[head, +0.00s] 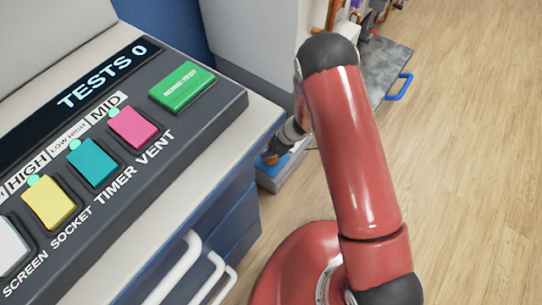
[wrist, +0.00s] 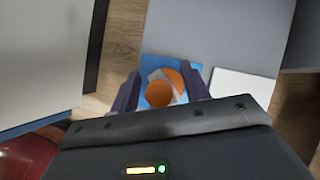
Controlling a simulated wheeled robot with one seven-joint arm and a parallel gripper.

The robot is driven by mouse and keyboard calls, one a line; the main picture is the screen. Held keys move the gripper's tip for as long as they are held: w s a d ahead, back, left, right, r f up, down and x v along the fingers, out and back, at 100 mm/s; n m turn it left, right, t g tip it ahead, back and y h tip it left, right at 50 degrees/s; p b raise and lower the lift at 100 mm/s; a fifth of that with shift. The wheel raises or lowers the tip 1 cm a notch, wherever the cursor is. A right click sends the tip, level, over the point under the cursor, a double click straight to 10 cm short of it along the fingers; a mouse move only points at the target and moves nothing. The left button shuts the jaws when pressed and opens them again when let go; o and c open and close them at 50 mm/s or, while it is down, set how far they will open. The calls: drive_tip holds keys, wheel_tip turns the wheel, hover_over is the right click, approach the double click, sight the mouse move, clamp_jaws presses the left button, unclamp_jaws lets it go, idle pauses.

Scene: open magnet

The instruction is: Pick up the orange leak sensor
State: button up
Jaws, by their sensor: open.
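The orange leak sensor (wrist: 160,94) shows in the wrist view as a round orange piece, with a second orange patch and a grey-white part beside it. It is over a blue surface (wrist: 152,63). My gripper (wrist: 160,80) is open, with one dark finger on each side of the sensor. I cannot tell whether either finger touches it. In the head view a small bit of orange (head: 270,158) shows at the end of my arm, low beside the counter; most of my gripper is hidden there.
A panel with coloured buttons (head: 95,163) on a counter fills the left of the head view. Blue drawers with white handles (head: 180,262) are below it. A grey platform with a blue handle (head: 400,87) stands behind my arm. Wooden floor (head: 470,180) is clear at the right.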

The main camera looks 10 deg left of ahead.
drive_tip(key=shift+a+f, duration=0.1)
drive_tip(key=shift+f, duration=0.05)
clamp_jaws()
idle(0.5)
